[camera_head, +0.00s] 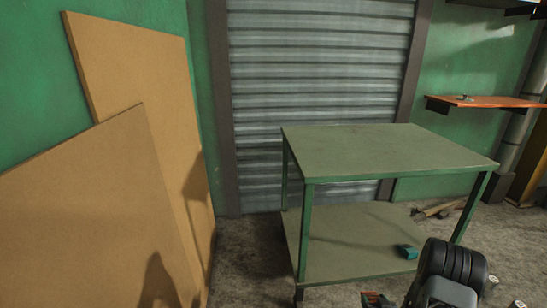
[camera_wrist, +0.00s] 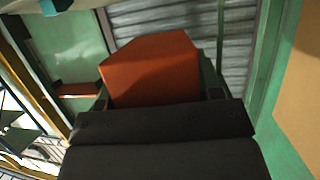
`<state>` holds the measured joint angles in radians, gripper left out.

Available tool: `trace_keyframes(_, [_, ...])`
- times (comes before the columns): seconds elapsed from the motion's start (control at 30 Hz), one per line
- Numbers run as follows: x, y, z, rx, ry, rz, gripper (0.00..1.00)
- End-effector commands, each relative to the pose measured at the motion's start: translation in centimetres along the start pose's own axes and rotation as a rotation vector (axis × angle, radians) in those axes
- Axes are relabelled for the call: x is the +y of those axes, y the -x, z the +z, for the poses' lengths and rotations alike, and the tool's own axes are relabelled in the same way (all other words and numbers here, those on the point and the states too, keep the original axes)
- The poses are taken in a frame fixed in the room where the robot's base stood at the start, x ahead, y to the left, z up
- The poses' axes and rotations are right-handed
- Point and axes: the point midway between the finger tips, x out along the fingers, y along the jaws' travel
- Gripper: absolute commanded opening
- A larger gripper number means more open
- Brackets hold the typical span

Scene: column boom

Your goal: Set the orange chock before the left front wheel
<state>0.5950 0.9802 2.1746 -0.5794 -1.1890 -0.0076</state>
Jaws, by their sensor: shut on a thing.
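The orange chock (camera_wrist: 150,70) fills the middle of the wrist view, its near part hidden behind the dark gripper body. My gripper (camera_wrist: 157,88) is shut on it, with a finger showing at either side. In the head view, part of my arm is at the bottom right. A small reddish and dark thing (camera_head: 376,300) shows beside it at the bottom edge, too cut off to identify. A green cart (camera_head: 390,150) stands in front of the shutter. A dark wheel (camera_head: 298,296) is under its near left leg, partly in view. No chock is seen at that wheel.
A teal object (camera_head: 407,251) lies on the cart's lower shelf. Brown boards (camera_head: 100,215) lean on the green wall at left. An orange wall shelf (camera_head: 487,101) juts out at right. Bare floor (camera_head: 245,255) lies between the boards and the cart.

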Motion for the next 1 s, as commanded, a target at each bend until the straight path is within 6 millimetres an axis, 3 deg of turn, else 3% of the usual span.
trace_keyframes(0.17, [1.1,0.3,0.2,0.001,-0.036,0.089,0.32])
trace_keyframes(0.37, [-0.5,-0.1,-1.0,0.002,-0.06,0.147,0.32])
trace_keyframes(0.57, [-3.9,-0.9,-2.8,0.002,-0.067,0.162,0.32])
trace_keyframes(1.0, [-14.8,-1.6,-6.9,0.002,-0.017,0.041,0.32])
